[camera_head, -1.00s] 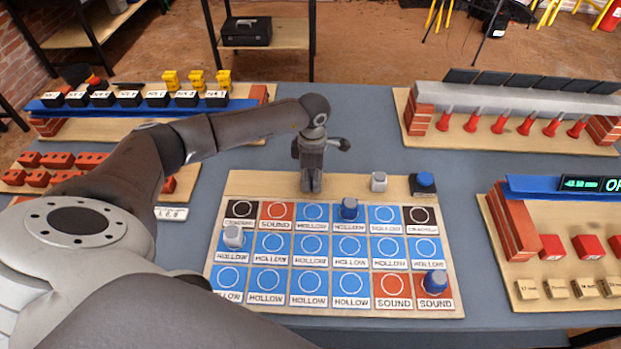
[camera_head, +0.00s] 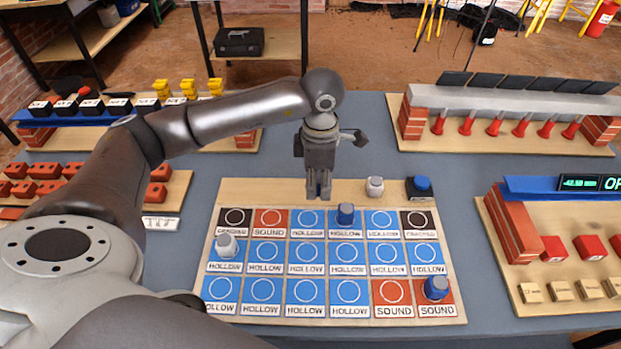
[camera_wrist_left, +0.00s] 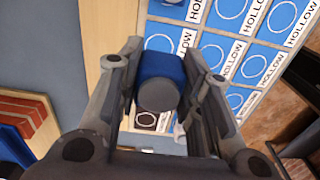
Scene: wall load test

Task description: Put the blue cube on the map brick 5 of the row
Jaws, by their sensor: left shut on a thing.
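My left gripper (camera_head: 318,192) points down over the far edge of the wooden map board (camera_head: 265,190). In the left wrist view its fingers (camera_wrist_left: 172,95) are shut on a blue cube (camera_wrist_left: 163,68) with a round grey end. In the head view this cube is hidden by the fingers. The board has three rows of labelled map bricks. The far row's fifth brick (camera_head: 382,219) reads HOLLOW and is bare. A blue piece (camera_head: 345,214) stands on its fourth brick. My right gripper is not in view.
A white piece (camera_head: 227,245) and another blue piece (camera_head: 437,287) stand on map bricks. At the board's far right are a small white cube (camera_head: 374,187) and a black block with a blue top (camera_head: 420,188). Brick rigs stand around the board.

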